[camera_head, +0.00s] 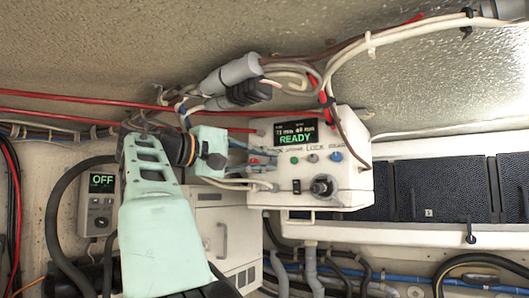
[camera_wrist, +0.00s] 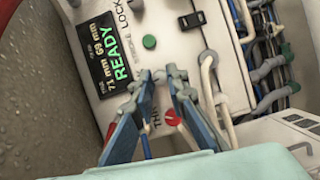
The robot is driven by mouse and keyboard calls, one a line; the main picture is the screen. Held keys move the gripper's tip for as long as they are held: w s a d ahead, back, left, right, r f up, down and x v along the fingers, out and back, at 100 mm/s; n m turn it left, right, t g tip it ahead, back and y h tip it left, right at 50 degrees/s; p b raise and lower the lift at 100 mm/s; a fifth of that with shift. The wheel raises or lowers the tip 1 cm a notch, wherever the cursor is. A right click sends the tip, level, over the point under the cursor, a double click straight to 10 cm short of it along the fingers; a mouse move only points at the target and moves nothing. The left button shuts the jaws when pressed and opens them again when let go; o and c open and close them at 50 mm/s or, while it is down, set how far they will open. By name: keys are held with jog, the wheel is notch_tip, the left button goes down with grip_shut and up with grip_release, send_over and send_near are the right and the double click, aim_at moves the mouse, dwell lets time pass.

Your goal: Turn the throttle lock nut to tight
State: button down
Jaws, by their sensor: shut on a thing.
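The white control box (camera_head: 350,185) hangs on the wall with its display (camera_head: 296,133) reading READY in green. My gripper (camera_head: 273,156) reaches it from the left, with its blue fingers at the left part of the panel. In the wrist view my gripper (camera_wrist: 160,76) has its two grey fingertips closing in beside lettering that starts with THR. It is shut on a small part there, which I take for the throttle lock nut. The nut is hidden by the fingertips, so its turn cannot be read. A red knob (camera_wrist: 172,117) is close beside one finger.
A green button (camera_wrist: 149,41) and a black rocker switch (camera_wrist: 192,20) are near the fingers. A large dark knob (camera_head: 323,187) sits lower on the panel. Cables and grey connectors (camera_head: 230,76) crowd above. A small box reading OFF (camera_head: 101,200) is at left.

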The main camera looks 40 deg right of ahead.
jog(key=shift+m+y+p, duration=0.4)
jog(key=shift+m+p, duration=0.15)
jog(key=shift+m, duration=0.35)
jog(key=c, duration=1.9)
grip_release()
jog(key=a+r, duration=0.1)
jog(key=a, duration=1.1)
jog(key=shift+s+r, duration=0.15)
